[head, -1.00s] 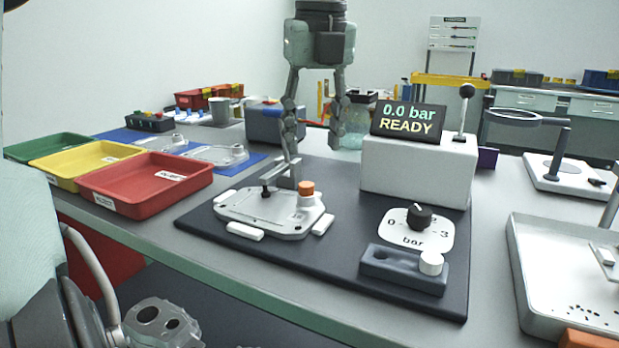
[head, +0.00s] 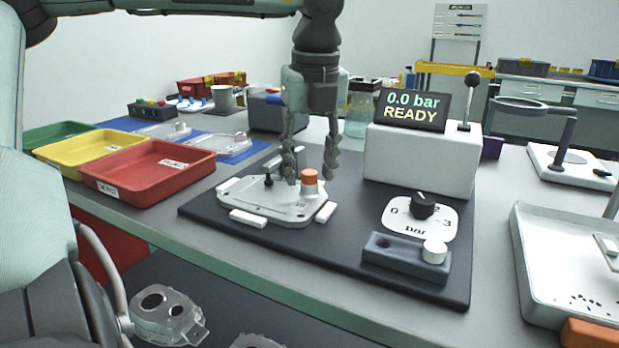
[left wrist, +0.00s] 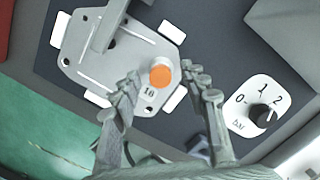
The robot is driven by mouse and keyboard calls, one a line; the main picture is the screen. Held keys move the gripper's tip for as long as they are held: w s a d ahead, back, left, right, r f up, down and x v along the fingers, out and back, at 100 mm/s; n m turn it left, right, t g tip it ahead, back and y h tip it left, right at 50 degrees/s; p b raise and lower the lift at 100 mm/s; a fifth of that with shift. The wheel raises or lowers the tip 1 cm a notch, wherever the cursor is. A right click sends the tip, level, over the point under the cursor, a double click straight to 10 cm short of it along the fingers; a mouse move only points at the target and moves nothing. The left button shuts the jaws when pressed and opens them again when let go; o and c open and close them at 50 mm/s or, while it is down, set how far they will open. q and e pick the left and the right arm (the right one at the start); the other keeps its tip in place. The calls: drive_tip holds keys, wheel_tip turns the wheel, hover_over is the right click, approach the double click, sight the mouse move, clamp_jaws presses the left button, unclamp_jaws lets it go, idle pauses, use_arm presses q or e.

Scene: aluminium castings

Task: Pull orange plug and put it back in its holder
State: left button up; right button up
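The orange plug (head: 309,177) sits upright in a port of the pale aluminium casting (head: 262,205). The plug also shows in the left wrist view (left wrist: 160,76). My left gripper (head: 311,172) is open, with its fingers pointing down just above and around the plug, apparently not touching it. In the left wrist view its two fingers (left wrist: 160,92) stand apart with the plug between and beyond their tips. A grey holder block (head: 392,252) with an empty round hole lies at the front right of the dark mat, with a white plug (head: 434,252) in its other hole. My right gripper is not in view.
A dark mat (head: 330,245) bears the casting, the pressure dial (head: 423,206) and a white box (head: 420,160) whose display reads "0.0 bar READY". A red tray (head: 150,172) stands at left and a white tray (head: 565,290) at right. A black-knobbed lever (head: 468,100) rises from the box.

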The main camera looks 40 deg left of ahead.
use_arm(q)
drive_tip(key=c, duration=0.6)
drive_tip(key=shift+r, duration=0.1)
